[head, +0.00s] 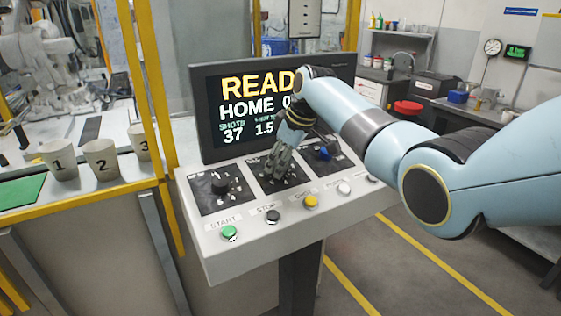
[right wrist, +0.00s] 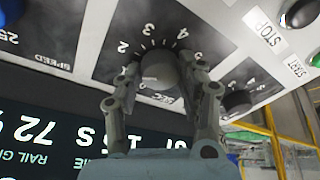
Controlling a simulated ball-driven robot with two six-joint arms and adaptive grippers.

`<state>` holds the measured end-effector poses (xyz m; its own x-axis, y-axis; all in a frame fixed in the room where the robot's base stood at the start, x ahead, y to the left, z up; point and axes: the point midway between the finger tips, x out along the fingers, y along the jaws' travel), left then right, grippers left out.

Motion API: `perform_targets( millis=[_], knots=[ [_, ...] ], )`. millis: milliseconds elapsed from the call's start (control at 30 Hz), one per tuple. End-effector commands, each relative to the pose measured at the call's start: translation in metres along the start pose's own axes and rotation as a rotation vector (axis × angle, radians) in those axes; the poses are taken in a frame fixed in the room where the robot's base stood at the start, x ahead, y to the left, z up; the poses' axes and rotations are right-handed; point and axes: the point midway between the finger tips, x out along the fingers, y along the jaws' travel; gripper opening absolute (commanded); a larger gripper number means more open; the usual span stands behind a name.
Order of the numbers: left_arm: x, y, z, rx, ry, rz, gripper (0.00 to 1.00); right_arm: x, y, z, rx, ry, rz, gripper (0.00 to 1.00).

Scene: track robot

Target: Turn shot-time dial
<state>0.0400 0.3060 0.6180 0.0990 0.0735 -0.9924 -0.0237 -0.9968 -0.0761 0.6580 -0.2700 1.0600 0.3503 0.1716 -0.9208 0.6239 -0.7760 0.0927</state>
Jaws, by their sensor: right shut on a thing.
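The shot-time dial is a dark round knob (right wrist: 158,74) on a black plate with white numbers, 2 to 5 readable around it, and "SEC" below. My right gripper (right wrist: 162,64) has one finger on each side of this knob and is shut on it. In the head view my right gripper (head: 277,174) reaches down onto the middle dial plate (head: 262,181) of the sloping panel, and its fingers hide the knob there. My left gripper is not in view.
The panel (head: 215,249) also has a left dial (head: 220,185), a blue-knobbed dial (head: 325,153), and buttons including a green START (head: 229,233) and black STOP (head: 273,217). A screen (head: 212,139) stands behind it. Numbered cups (head: 60,160) and a yellow post (head: 147,92) are left.

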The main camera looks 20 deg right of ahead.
Motion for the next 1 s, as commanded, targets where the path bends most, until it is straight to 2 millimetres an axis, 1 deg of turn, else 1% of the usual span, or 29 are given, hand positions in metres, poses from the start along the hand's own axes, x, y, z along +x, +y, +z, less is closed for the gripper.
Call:
perform_targets(
  millis=[167,367,667,1000],
  knots=[
    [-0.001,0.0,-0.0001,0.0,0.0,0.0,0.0,-0.0006,0.0005,-0.0007,-0.057,-0.003,-0.011,0.07],
    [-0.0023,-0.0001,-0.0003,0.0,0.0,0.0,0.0,-0.0005,0.0009,-0.0008,-0.19,-0.011,-0.035,0.07],
    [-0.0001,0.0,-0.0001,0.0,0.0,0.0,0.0,0.0001,0.0017,-0.0017,-0.465,-0.026,-0.083,0.07],
    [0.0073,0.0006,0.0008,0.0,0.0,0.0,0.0,0.0006,0.0019,-0.0028,-0.778,-0.043,-0.138,0.07]
  ],
)
